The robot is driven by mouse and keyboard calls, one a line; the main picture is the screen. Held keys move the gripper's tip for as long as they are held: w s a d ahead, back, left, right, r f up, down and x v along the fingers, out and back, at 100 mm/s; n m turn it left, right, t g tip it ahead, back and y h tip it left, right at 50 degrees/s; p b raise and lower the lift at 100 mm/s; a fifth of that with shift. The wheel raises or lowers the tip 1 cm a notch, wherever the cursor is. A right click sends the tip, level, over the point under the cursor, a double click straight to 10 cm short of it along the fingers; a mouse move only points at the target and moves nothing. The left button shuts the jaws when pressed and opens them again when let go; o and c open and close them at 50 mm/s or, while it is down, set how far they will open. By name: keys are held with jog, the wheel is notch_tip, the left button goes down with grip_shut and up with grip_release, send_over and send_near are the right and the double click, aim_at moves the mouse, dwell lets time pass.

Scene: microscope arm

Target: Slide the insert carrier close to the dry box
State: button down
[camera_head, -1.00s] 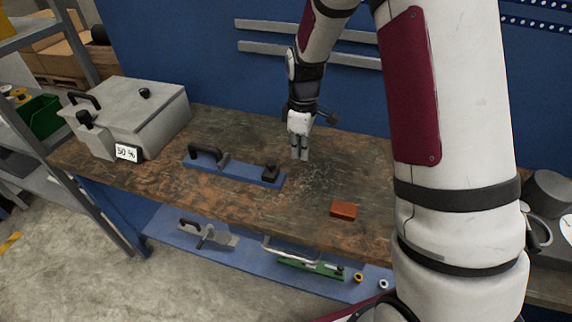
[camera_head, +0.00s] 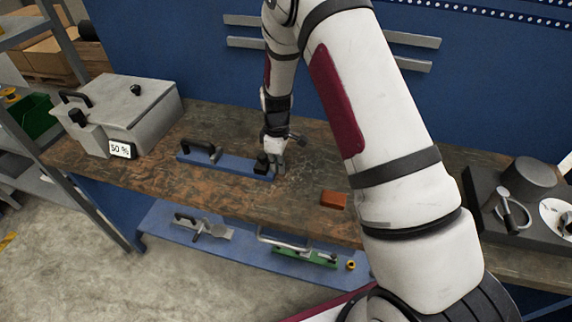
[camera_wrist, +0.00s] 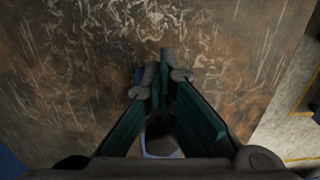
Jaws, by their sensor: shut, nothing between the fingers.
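The insert carrier, a long blue plate (camera_head: 228,163) with a black handle and a black knob, lies on the wooden bench in the head view. The dry box (camera_head: 135,105), a grey lidded case with a "50 %" display, stands to its left with a gap of bare wood between them. My gripper (camera_head: 278,171) is shut and empty, low over the bench at the carrier's right end, beside the black knob. I cannot tell whether it touches. In the wrist view my fingertips (camera_wrist: 159,72) are together, and a blue and black part of the carrier (camera_wrist: 158,150) shows between the fingers.
An orange-brown block (camera_head: 333,199) lies on the bench to the right of my gripper. A dark grey device (camera_head: 510,205) stands at the far right. A lower shelf holds several tools. Bare wood (camera_head: 145,178) lies in front of the dry box.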

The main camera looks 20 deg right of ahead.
aim_at(243, 164)
jog(key=shift+a, duration=0.1)
jog(key=w+a+b, duration=0.2)
jog(key=a, duration=0.1)
jog(key=w+a+b, duration=0.4)
jog(key=a, duration=0.1)
jog(key=shift+w+a+f, duration=0.15)
jog(key=shift+w+a, duration=0.2)
jog(key=shift+w, duration=0.05)
jog(key=shift+w+a, duration=0.1)
jog(key=shift+a, duration=0.25)
